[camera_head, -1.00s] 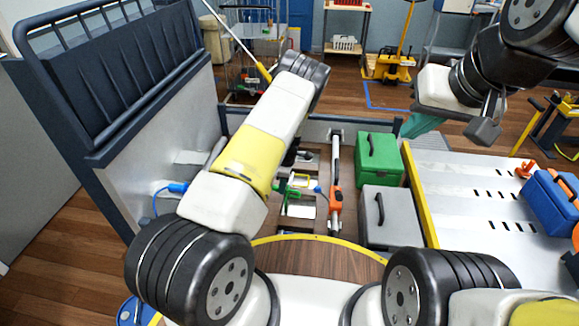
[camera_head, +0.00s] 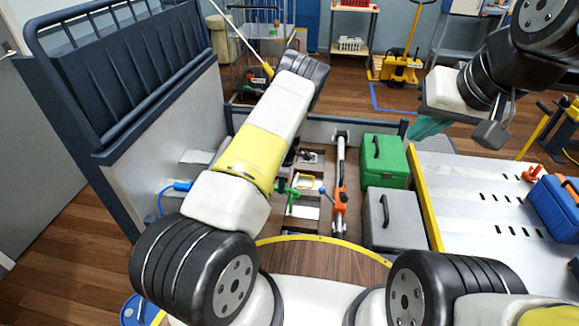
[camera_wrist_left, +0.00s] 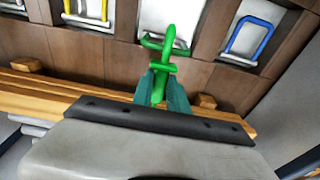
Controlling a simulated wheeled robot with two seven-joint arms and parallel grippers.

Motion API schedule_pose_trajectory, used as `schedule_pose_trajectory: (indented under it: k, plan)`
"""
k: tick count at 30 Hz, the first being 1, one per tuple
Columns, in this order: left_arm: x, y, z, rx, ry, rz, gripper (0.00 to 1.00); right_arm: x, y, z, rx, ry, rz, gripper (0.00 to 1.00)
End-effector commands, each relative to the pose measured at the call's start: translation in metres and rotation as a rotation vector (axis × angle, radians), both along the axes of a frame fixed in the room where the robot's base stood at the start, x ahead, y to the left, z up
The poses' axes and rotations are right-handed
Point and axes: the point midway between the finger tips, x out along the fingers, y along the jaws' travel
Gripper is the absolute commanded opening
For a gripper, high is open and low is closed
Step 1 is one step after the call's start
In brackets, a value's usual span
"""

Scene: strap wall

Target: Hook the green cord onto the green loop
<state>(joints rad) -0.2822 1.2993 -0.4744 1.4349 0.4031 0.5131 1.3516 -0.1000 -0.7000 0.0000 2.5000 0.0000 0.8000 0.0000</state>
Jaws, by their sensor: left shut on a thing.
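In the left wrist view, the teal fingers of my left gripper (camera_wrist_left: 162,88) are shut on the green hook (camera_wrist_left: 167,42) of the cord. The hook points away from the gripper, and its upper part overlaps the green loop (camera_wrist_left: 148,43) on its pale plate. I cannot tell whether the hook is through the loop or only in front of it. In the head view, green parts (camera_head: 289,191) show just right of my left arm, which hides the gripper. My right gripper (camera_head: 428,127) hangs at the upper right, away from the loops; its finger gap is unclear.
A yellow loop (camera_wrist_left: 104,12) is left of the green one and a blue loop (camera_wrist_left: 249,35) is right. A blue hook (camera_head: 182,186) with its cord is at the left wall. Green (camera_head: 385,160) and grey (camera_head: 394,218) cases stand right of the orange-and-white bar (camera_head: 340,190).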

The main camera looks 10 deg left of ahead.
Motion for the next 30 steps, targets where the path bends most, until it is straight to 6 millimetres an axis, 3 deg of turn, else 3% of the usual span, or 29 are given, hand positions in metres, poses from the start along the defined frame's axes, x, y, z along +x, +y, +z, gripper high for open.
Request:
schedule_pose_trajectory:
  k: [22, 23, 26, 30]
  plan:
    - [0.000, 0.015, 0.000, -0.002, 0.000, 0.000, 0.00, 0.000, 0.000, 0.000, 0.000, 0.000, 0.000, 0.00]
    - [0.000, 0.015, 0.000, -0.002, 0.000, 0.000, 0.21, 0.000, 0.000, 0.000, 0.000, 0.000, 0.000, 0.00]
    - [0.000, 0.015, 0.000, -0.001, 0.000, 0.000, 0.41, 0.000, 0.000, 0.000, 0.000, 0.000, 0.000, 0.00]
    - [0.000, 0.016, 0.000, -0.001, 0.000, 0.000, 0.45, 0.000, 0.000, 0.000, 0.000, 0.000, 0.000, 0.00]
